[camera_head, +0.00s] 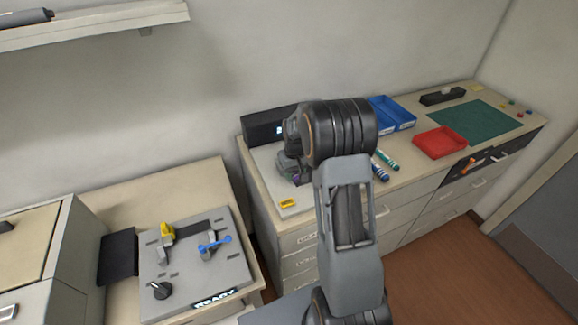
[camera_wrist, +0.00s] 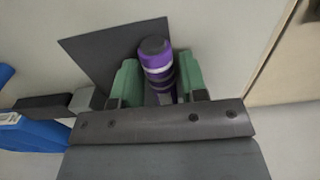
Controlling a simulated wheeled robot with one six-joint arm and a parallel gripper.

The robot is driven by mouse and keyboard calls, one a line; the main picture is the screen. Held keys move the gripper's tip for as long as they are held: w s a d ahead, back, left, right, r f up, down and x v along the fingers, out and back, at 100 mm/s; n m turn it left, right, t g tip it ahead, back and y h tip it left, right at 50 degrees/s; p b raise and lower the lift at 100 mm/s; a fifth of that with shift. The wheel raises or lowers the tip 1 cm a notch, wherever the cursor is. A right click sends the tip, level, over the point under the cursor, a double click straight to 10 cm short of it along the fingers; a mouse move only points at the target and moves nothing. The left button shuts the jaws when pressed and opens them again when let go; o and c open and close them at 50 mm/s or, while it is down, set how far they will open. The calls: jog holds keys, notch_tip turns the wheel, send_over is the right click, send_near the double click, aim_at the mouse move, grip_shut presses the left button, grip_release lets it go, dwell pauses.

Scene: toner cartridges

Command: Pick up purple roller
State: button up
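The purple roller (camera_wrist: 156,62) shows in the wrist view as a purple cylinder with pale and dark bands and a dark end cap. It lies between the two green fingers of my gripper (camera_wrist: 158,78). The fingers are apart with the roller between them, and I cannot tell whether both touch it. The lower part of the roller is hidden by the gripper body. In the head view my gripper (camera_head: 290,166) is over the left end of the counter, partly hidden by my arm. A small purple patch of the roller (camera_head: 297,180) shows just below it.
A black box with a small display (camera_head: 268,127) stands behind my gripper. Blue bins (camera_head: 394,114), blue and green cylinders (camera_head: 387,160) and a red tray (camera_head: 440,142) are to the right. A grey panel device (camera_head: 222,268) with yellow and blue parts stands lower left.

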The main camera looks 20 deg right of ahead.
grip_shut()
jog(key=shift+r, duration=0.1)
